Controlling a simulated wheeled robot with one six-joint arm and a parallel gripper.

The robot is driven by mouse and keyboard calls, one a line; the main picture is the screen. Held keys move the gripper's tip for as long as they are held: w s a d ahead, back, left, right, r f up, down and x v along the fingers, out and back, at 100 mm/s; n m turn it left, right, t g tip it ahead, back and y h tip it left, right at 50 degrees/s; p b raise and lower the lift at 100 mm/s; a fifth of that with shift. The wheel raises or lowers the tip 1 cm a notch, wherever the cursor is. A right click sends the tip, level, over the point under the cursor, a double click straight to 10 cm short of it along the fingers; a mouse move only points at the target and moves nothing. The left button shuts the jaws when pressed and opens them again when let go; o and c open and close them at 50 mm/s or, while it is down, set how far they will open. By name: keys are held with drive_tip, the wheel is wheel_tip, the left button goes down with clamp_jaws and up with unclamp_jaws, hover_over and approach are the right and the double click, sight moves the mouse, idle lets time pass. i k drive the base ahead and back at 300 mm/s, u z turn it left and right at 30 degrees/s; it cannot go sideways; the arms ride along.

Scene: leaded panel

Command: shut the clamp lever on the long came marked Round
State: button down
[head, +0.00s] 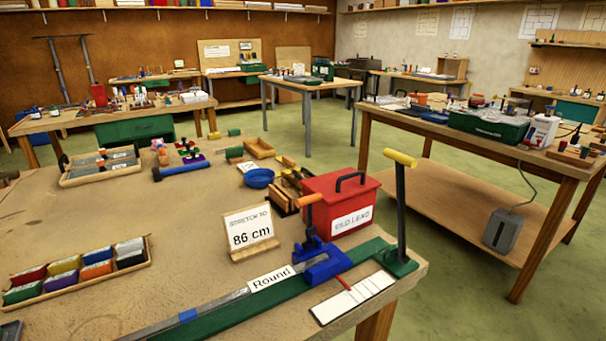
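The long came (220,305) is a grey strip lying along a green bench stretcher (240,315) at the table's front edge. A white label reading "Round" (271,278) sits on it. At the strip's right end is a blue clamp (325,265). Its lever (309,222) stands up, with an orange grip at the top pointing right. Whether the clamp touches the came is too small to tell. A taller dark lever with a yellow grip (400,158) stands upright on the green base farther right. My gripper is not in view.
A red "OLD LEAD" box (341,202) stands close behind the clamp. A white scale card with a red pointer (353,297) lies in front.

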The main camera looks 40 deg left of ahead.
sight(308, 199)
drive_tip(key=u, duration=0.45)
drive_tip(key=i, duration=0.65)
drive_tip(key=u, duration=0.9)
drive_tip(key=i, duration=0.3)
drive_tip(key=u, duration=0.25)
